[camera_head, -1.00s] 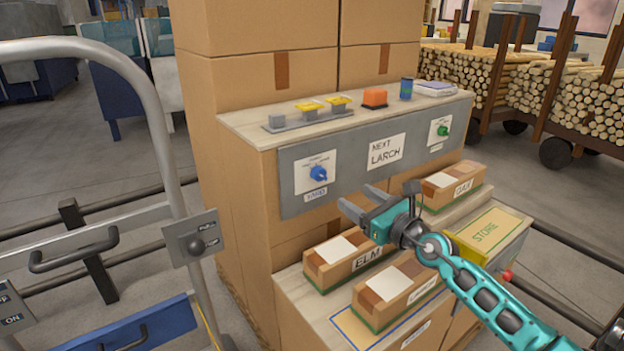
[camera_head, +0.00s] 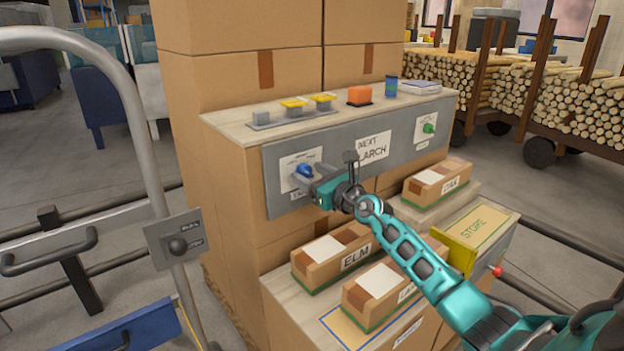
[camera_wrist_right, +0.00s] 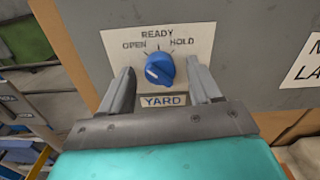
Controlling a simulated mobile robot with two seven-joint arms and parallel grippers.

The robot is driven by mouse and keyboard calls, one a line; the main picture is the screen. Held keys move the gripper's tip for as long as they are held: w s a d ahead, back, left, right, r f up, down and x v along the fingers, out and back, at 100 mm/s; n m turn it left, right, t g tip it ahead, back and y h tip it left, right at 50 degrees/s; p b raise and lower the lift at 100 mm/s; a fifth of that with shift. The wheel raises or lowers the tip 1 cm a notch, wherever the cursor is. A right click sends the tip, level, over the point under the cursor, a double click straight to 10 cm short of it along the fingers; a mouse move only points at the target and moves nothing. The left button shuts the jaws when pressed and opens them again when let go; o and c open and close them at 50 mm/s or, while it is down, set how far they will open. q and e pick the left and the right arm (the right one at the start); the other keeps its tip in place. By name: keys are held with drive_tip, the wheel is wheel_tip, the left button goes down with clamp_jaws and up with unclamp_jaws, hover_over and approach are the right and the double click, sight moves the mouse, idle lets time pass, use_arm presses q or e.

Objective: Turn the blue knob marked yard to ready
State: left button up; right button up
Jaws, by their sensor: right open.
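The blue knob (camera_wrist_right: 160,69) sits on a white plate above the YARD label (camera_wrist_right: 163,100), with OPEN, READY and HOLD printed around its upper side. In the head view the knob (camera_head: 305,171) is partly covered by my right gripper (camera_head: 327,168). My right gripper is open, one finger on each side of the knob in the right wrist view. I cannot tell if the fingers touch it. My left gripper is not in view.
The grey panel (camera_head: 280,205) also carries a NEXT LARCH sign (camera_head: 373,148) and a green knob (camera_head: 429,128). An orange block (camera_head: 360,96) and yellow-topped pieces stand on the ledge above.

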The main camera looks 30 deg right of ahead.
drive_tip(key=shift+c, duration=0.4)
drive_tip(key=c, duration=1)
drive_tip(key=shift+o, duration=0.2)
